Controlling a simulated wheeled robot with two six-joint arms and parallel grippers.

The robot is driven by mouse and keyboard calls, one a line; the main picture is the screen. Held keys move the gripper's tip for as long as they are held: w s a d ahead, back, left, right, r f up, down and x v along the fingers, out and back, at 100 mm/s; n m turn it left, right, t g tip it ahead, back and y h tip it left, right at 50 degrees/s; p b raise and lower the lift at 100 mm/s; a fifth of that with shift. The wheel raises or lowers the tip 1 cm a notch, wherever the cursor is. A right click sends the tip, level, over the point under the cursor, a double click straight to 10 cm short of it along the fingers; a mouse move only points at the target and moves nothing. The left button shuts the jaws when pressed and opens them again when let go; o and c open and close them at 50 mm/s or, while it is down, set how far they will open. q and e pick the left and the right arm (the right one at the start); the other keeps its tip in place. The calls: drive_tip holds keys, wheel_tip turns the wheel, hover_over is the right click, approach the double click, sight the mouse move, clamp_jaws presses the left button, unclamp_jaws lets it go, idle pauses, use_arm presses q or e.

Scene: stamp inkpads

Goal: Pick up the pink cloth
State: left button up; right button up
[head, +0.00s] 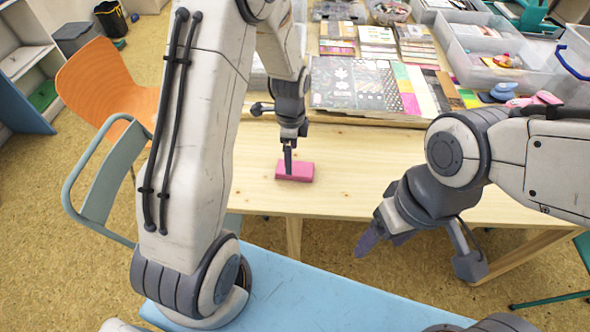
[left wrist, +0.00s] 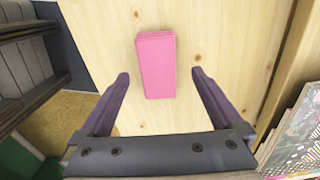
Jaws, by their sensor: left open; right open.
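The pink cloth (head: 297,172) is a folded, block-like bundle lying on the wooden table near its front edge in the head view. In the left wrist view the cloth (left wrist: 156,65) lies lengthwise between and just beyond my two fingertips. My left gripper (head: 288,168) points down over the cloth and hides a little of it in the head view; in the left wrist view its fingers (left wrist: 160,75) are apart, with nothing held. My right gripper (head: 416,252) hangs in front of the table, open and empty, away from the cloth.
The wooden table (head: 390,155) is bare around the cloth. Patterned sheets (head: 352,84) and stamp sets fill its back, with clear plastic bins (head: 490,55) at the back right. An orange chair (head: 108,85) stands at left. A light-blue surface (head: 300,300) is in front.

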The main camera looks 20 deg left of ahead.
use_arm(q)
wheel_tip(320, 180, down, 4)
drive_tip(key=shift+s+d+f, duration=0.1)
drive_tip(key=shift+s+f, duration=0.05)
drive_tip(key=c, duration=1.3)
drive_tip(key=shift+c, duration=0.2)
drive_tip(key=r, duration=0.4)
drive_tip(key=shift+a+r, duration=0.2)
drive_tip(key=shift+r, duration=0.15)
drive_tip(key=s+a+r, duration=0.6)
drive_tip(key=s+a, duration=0.1)
drive_tip(key=a, duration=0.1)
drive_tip(key=shift+s+a+r, duration=0.2)
drive_tip(key=shift+a, duration=0.15)
